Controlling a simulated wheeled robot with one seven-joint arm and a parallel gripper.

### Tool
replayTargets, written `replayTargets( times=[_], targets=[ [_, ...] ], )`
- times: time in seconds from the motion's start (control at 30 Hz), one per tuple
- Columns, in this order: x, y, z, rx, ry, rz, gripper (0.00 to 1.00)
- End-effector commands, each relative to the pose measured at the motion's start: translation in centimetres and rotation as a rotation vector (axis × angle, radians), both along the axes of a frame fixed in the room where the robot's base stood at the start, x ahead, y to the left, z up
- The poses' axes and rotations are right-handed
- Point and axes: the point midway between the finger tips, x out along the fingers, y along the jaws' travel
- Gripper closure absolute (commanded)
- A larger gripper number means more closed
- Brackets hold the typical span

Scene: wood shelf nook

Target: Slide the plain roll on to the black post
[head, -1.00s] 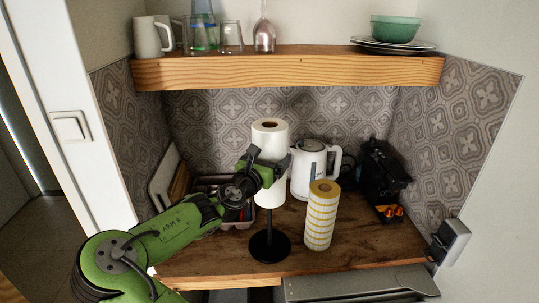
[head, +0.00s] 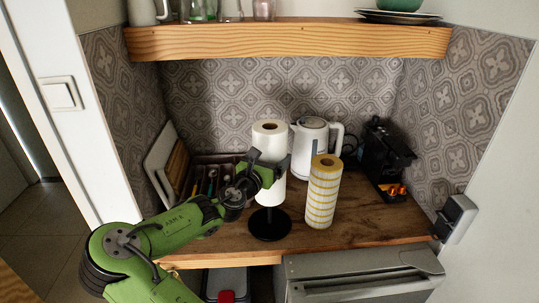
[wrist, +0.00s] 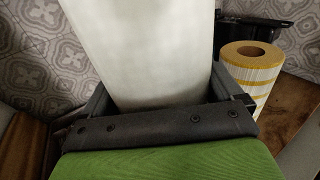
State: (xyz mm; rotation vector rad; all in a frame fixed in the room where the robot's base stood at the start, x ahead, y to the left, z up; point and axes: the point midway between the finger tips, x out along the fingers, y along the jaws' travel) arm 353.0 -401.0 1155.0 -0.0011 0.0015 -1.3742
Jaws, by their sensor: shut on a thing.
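The plain white roll (head: 269,143) stands upright in my gripper (head: 267,170), which is shut around its middle. In the wrist view the roll (wrist: 145,45) fills the space between the dark jaws (wrist: 157,100). The black post (head: 270,211) shows as a short length under the roll, in line with it, above its round black base (head: 270,225). The roll's lower end is a little above the base. The upper post is hidden by the roll, and no post tip shows in the core hole, so how far it reaches inside cannot be told.
A yellow-striped roll (head: 323,192) stands close on the right. Behind are a white kettle (head: 310,150) and a black coffee machine (head: 385,160). A cutlery tray (head: 212,178) and boards (head: 166,165) are at the left. A wooden shelf (head: 290,42) hangs above.

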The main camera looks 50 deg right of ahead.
Motion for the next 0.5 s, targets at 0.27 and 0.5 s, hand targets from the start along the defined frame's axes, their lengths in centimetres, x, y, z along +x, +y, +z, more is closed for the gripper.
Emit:
replayTargets(
  times=[0.27, 0.5],
  targets=[
    [0.0, 0.0, -2.8, -0.001, 0.001, 0.001, 0.43],
    [0.0, 0.0, -5.0, -0.001, 0.001, 0.0, 0.43]
  ],
)
